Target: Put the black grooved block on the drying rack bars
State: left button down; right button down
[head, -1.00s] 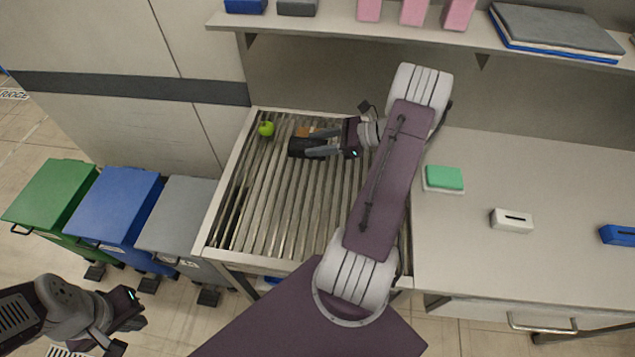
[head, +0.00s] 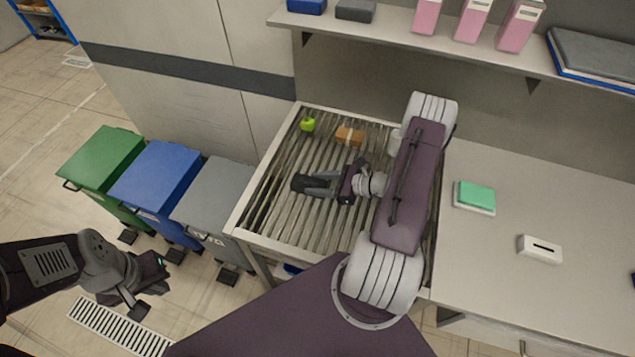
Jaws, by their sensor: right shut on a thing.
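The black grooved block (head: 304,184) is a small dark piece over the slatted bars of the drying rack (head: 288,226). My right gripper (head: 318,187) is shut on it from the right, with its fingers lying nearly level. I cannot tell whether the block touches the bars or hangs just above them; its grooves are too small to make out. My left gripper (head: 152,288) is open and empty, low at the left, over the floor in front of the bins.
A green apple (head: 307,124), a brown banded box (head: 349,136) and a partly hidden white cup (head: 394,138) are at the rack's back. Front bars are clear. A green sponge (head: 477,195) and a white slotted block (head: 540,248) lie on the counter. A shelf (head: 400,41) overhangs behind.

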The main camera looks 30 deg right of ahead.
jog(key=shift+f, duration=0.2)
jog(key=c, duration=1)
grip_release()
jog(key=shift+a, duration=0.1)
jog(key=shift+o, duration=1.4)
